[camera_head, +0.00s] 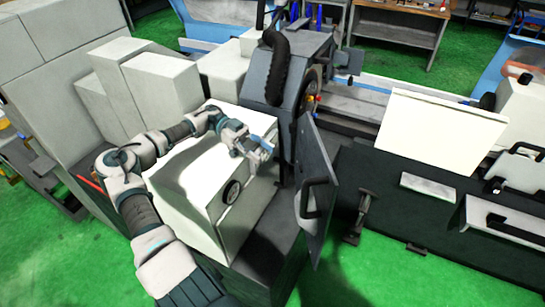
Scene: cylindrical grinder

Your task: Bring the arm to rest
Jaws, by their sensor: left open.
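My left arm comes in from the lower left and bends over a white machine housing with a round black dial. My left gripper (262,148) is at the end of this arm, above the front right part of the white housing (187,206). Its fingers are small in the picture, and it looks open, with nothing seen between them. I cannot tell whether the gripper touches the housing. My right gripper is not in view.
A dark door with a black handle (314,200) stands right of the gripper. A grey machine head with a black hose (278,68) rises behind it. A white panel (428,130) stands on the machine bed at right. Green floor (375,270) is clear in front.

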